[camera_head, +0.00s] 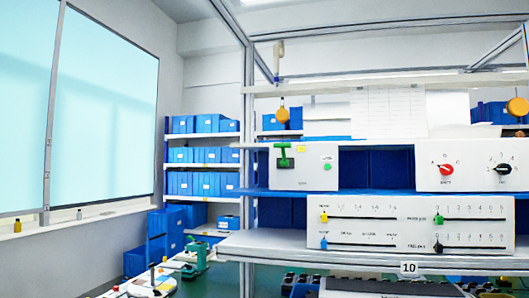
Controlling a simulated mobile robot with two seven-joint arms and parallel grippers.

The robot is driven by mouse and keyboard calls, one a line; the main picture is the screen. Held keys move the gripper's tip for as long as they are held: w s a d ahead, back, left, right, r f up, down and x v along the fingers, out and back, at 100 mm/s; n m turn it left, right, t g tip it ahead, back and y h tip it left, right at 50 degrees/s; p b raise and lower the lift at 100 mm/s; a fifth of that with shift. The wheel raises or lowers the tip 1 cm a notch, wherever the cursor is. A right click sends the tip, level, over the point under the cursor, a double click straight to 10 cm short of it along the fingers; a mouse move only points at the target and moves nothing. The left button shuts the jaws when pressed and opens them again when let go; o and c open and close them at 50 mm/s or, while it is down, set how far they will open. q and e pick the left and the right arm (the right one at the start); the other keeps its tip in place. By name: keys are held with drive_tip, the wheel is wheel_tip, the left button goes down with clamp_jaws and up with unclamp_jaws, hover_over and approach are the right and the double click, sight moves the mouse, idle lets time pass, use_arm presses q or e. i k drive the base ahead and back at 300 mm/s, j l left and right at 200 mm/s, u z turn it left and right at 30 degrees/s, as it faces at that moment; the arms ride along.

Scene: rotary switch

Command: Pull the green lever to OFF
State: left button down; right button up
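A green T-shaped lever (284,156) sticks out from the upper left of a white box (306,178) on the upper shelf. Its crossbar is at the top and its stem runs down over a dark plate. A small yellow label (301,149) is beside it, and a round green button (327,167) is to its right. The OFF marking is too small to read. Neither of my grippers is in view, and nothing touches the lever.
A slider panel (370,238) with yellow, blue and green knobs sits on the shelf below. At right, another white box holds a red dial (446,169) and a black dial (503,169). Shelves with blue bins (206,184) stand behind at left. The space before the lever looks clear.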

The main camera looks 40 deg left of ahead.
sight(283, 163)
drive_tip(key=i+u, duration=0.1)
drive_tip(key=u, duration=0.3)
drive_tip(key=i+l+u, duration=0.1)
drive_tip(key=u, duration=0.3)
drive_tip(key=l+u, duration=0.15)
drive_tip(key=u, duration=0.25)
drive_tip(key=i+l+u, duration=0.2)
drive_tip(key=k+j+z, duration=0.1)
drive_tip(key=j+z, duration=0.15)
drive_tip(key=k+j+z, duration=0.2)
drive_tip(key=i+j, duration=0.05)
drive_tip(key=i, duration=0.05)
